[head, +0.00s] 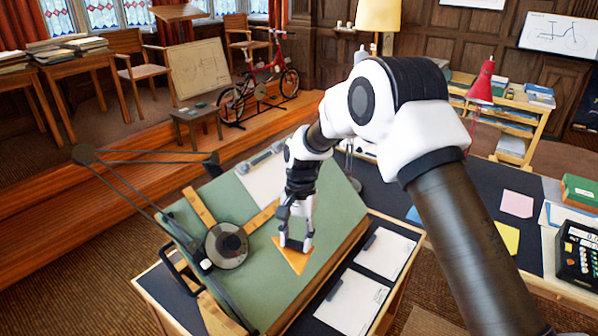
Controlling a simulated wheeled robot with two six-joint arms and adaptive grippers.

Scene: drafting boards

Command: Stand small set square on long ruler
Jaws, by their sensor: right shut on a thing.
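My right gripper (295,243) points down over the green drafting board and is shut on the small orange set square (292,262). The set square is low over the board, near its lower right edge; I cannot tell whether it touches. Two wooden rulers extend from the round drafting head (227,245): one ruler (200,208) runs to the upper left, the other ruler (262,216) to the upper right, towards my gripper. I cannot tell which is the long one. The set square is apart from both, below the right-hand ruler. My left gripper is out of view.
The tilted green board (335,208) carries a white sheet (262,180) at its top. The drafting machine's dark linkage (150,200) spans its left side. Papers (352,303) lie right of the board. A calculator (578,250) stands at the far right.

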